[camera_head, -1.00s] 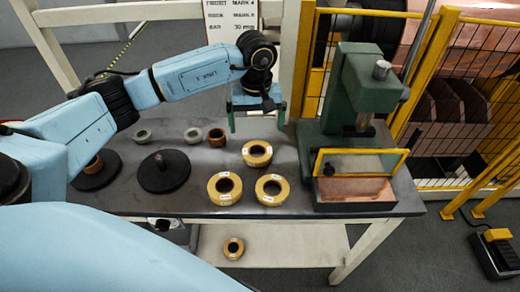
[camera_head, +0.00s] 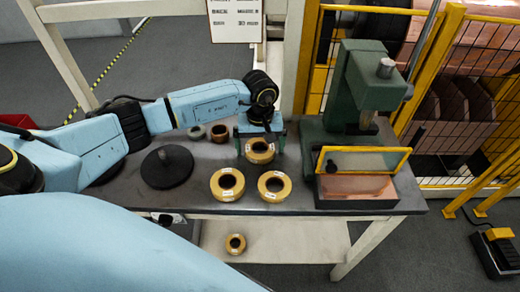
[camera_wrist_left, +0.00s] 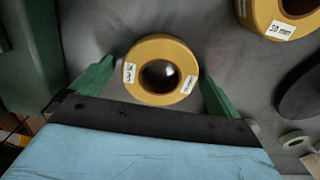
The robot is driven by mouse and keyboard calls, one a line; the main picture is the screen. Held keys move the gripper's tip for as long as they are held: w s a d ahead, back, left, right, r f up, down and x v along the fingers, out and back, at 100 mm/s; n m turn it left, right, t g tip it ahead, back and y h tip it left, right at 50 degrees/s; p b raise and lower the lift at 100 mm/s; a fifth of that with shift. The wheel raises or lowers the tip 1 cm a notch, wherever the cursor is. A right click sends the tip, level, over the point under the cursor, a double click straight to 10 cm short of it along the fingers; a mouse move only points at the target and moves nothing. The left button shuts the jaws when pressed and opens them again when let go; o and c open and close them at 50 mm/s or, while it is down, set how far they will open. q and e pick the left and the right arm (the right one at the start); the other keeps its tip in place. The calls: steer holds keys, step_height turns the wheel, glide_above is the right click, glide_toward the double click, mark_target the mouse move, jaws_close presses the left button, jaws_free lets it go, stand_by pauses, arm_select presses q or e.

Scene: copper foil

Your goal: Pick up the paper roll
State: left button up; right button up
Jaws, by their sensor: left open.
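Several yellow paper rolls with dark centre holes and white labels are in view. One roll (camera_head: 260,152) at the back of the table sits between the fingers of my left gripper (camera_head: 260,150). In the left wrist view that roll (camera_wrist_left: 136,72) lies between the two green fingertips (camera_wrist_left: 155,80), which stand apart on either side of it. The left gripper is open and holds nothing. Two more rolls, a left one (camera_head: 227,184) and a right one (camera_head: 274,186), lie nearer the table's front edge. Another roll (camera_head: 235,243) is on the lower shelf. My right gripper is not in view.
The grey table (camera_head: 200,205) carries a black disc with a post (camera_head: 167,168) and small brown (camera_head: 220,132) and grey (camera_head: 197,132) rings. A green press (camera_head: 362,95) with a yellow-framed guard (camera_head: 362,162) stands on the right. Yellow fencing (camera_head: 435,80) is beyond.

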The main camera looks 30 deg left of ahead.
arm_select(q)
steer(key=c, duration=1.1)
steer(key=shift+o, duration=0.2)
step_height(320, 180, up, 17)
steer(key=p, duration=0.3)
steer(key=shift+p, duration=0.35)
